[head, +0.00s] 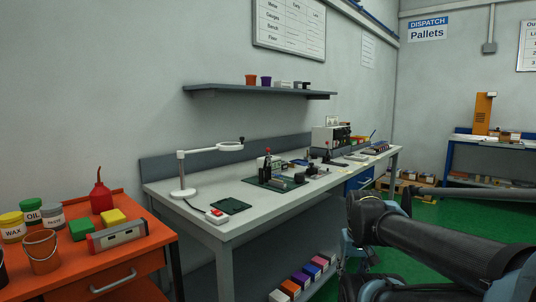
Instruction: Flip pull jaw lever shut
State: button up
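A long grey workbench (215,218) runs along the left wall and holds several small devices. A small upright device with a red knob (268,151) stands at the dark green mat (262,184) in the middle of the bench. My dark arm crosses the lower right, apart from the bench in the picture. I cannot make out my gripper.
A white ring lamp (184,172) stands on the bench's near end, beside a red-and-white switch box (217,215). An orange cart (120,264) with pots and a red oil bottle (101,194) is at lower left. A shelf (258,91) hangs above. Green floor lies right.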

aim_at(267, 149)
jog(key=u, duration=0.05)
jog(key=k, duration=0.65)
jog(key=u, duration=0.4)
jog(key=i, duration=1.15)
jog(key=z, duration=0.45)
